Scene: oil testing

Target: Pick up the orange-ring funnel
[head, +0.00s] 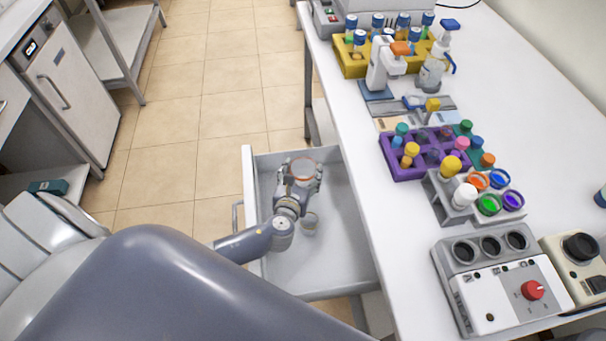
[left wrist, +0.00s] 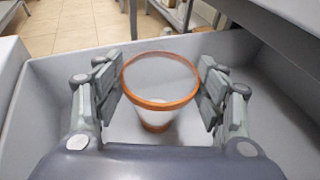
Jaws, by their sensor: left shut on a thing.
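The orange-ring funnel (left wrist: 160,104) is a pale, see-through cup shape with an orange rim, seen close in the left wrist view between my fingers. In the head view its orange ring (head: 303,168) shows inside the open drawer. My left gripper (head: 301,180) reaches down into the drawer and is shut on the funnel, with one finger on each side. It also shows in the left wrist view (left wrist: 161,98). The funnel looks upright. Its lower end is partly hidden, and I cannot tell whether it touches the drawer floor. My right gripper is not in view.
The grey drawer (head: 345,262) has walls close around my gripper. A small round object (head: 309,221) lies beside my wrist. The white bench (head: 400,245) overhangs on the right, holding a purple rack (head: 400,172), a yellow rack (head: 350,68) and a device with a red knob (head: 532,290).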

